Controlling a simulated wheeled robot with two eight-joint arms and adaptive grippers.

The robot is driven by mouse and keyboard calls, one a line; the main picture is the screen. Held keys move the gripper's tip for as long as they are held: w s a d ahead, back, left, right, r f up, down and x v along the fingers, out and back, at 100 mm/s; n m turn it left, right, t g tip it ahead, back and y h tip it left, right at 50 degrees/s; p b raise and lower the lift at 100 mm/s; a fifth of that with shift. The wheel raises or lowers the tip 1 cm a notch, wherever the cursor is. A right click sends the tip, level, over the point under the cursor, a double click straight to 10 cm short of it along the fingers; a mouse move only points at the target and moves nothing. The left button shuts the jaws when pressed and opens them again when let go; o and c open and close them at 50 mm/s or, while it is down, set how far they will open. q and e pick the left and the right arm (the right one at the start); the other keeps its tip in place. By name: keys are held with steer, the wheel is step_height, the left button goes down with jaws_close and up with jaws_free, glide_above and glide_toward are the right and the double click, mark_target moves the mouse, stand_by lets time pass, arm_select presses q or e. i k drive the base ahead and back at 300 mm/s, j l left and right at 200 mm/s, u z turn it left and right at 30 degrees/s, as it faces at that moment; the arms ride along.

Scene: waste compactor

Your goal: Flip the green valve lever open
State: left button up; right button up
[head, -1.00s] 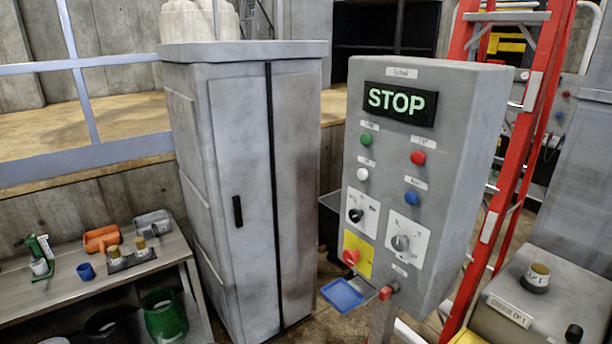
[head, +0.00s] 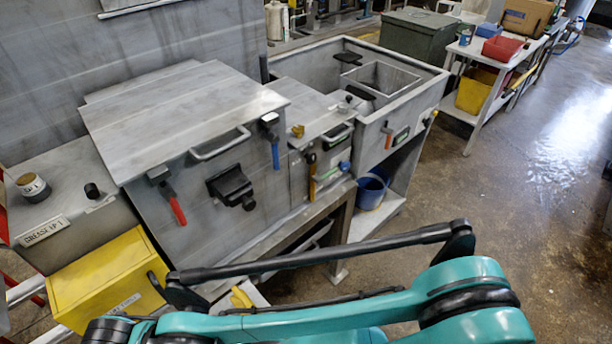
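I cannot tell for certain which part is the green valve lever. A small green-edged dark part (head: 340,138) sits on the front of the grey sink unit, right of the blue lever. A handle with red and green on it (head: 399,137) hangs on the front of the open basin further right. A small blue-green knob (head: 345,166) is below the green-edged part. Neither of my grippers shows in the head view; only a teal arm of mine crosses the bottom.
A red lever (head: 177,210) and a blue lever (head: 275,155) hang on the grey lidded box (head: 225,190). A yellow box (head: 105,280) stands at lower left. A blue bucket (head: 371,190) sits on the shelf below the basin. The wet floor (head: 510,220) at right is clear.

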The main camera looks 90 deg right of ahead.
mark_target(319, 180)
steer(key=z, duration=3.3)
steer(key=i+l, duration=0.4)
steer(key=i+l+z, duration=0.1)
steer(key=i+l, duration=0.25)
steer(key=i, duration=0.2)
